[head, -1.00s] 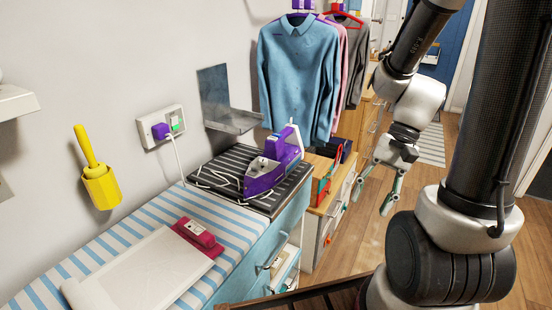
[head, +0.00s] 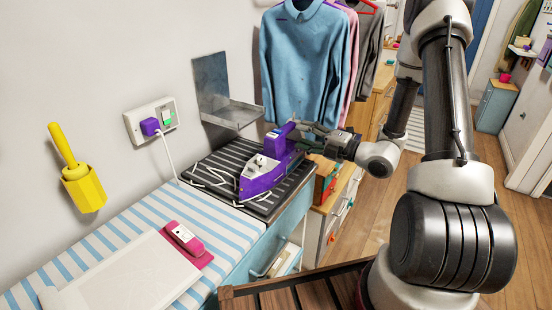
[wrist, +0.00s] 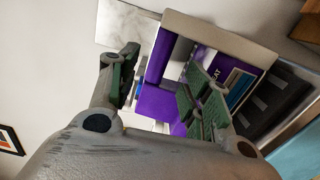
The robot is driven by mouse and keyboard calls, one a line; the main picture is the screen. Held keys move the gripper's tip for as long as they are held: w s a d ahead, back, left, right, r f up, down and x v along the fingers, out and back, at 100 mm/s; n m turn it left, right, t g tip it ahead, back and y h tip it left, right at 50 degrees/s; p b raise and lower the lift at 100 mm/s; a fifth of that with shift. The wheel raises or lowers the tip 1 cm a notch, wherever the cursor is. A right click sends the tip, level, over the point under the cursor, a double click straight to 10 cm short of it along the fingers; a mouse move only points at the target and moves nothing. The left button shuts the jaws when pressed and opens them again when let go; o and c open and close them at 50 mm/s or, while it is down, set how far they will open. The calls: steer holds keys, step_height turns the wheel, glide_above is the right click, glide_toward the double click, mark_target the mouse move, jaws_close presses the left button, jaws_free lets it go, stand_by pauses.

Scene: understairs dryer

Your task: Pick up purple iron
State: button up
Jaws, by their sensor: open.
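The purple iron (head: 263,172) stands on a dark striped mat (head: 228,166) at the far end of the counter, its white cord trailing over the mat to the wall socket. My gripper (head: 306,134) is at the right, rear side of the iron, level with its upper part. In the wrist view the open fingers (wrist: 160,88) point at the iron (wrist: 172,108), with its purple body showing between and beyond them. The fingers hide part of the iron, and I cannot tell whether they touch it.
A grey metal bracket shelf (head: 232,112) is on the wall behind the mat. Hanging shirts (head: 302,62) are close behind my gripper. A drawer unit (head: 335,205) stands right of the counter.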

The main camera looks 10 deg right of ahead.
mark_target(289, 132)
steer(key=x, duration=0.7)
steer(key=shift+a, duration=0.5)
steer(key=shift+r, duration=0.1)
jaws_close()
